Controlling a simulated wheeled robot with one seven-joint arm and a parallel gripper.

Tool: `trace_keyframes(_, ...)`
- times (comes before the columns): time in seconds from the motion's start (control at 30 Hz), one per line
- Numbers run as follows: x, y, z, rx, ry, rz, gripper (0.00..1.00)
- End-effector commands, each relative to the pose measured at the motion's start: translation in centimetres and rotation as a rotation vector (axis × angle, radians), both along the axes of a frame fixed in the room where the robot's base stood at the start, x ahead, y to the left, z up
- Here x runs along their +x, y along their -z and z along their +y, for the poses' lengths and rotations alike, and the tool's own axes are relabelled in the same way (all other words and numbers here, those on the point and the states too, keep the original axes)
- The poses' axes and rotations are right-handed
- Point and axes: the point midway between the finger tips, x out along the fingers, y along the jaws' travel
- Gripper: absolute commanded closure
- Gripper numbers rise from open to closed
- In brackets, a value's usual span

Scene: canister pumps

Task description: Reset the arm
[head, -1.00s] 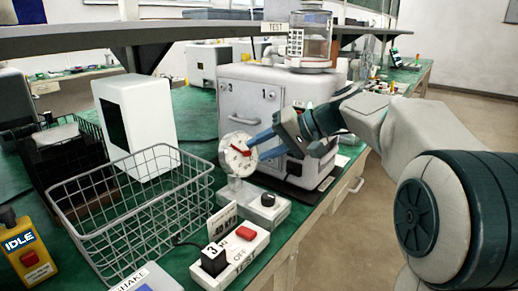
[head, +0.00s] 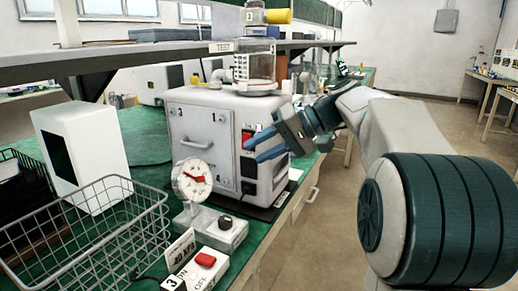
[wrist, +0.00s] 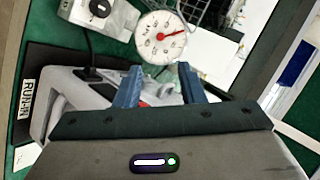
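My gripper (head: 268,147) is in front of the right part of the grey cabinet machine (head: 202,133), with its blue fingers pointing left in the head view. The wrist view shows both fingers (wrist: 158,82) spread apart with nothing held between them. A round white dial gauge with a red needle (head: 192,180) stands on the bench left of and below the fingers in the head view. It also shows just beyond the fingertips in the wrist view (wrist: 160,38). I cannot tell whether a finger touches the cabinet.
A wire basket (head: 82,232) and a white box (head: 80,155) stand on the green bench at the left. A switch box with a red button (head: 205,260) is at the front. A glass canister (head: 255,62) stands on the cabinet.

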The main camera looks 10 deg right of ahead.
Motion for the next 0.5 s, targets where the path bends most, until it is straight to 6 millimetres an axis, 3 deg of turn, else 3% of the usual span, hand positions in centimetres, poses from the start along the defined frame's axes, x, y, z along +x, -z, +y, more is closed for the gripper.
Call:
trace_keyframes(0.23,-1.9,-0.8,1.0,-0.088,0.034,0.063,0.64)
trace_keyframes(0.5,-8.6,-0.3,1.8,-0.382,0.13,0.19,0.64)
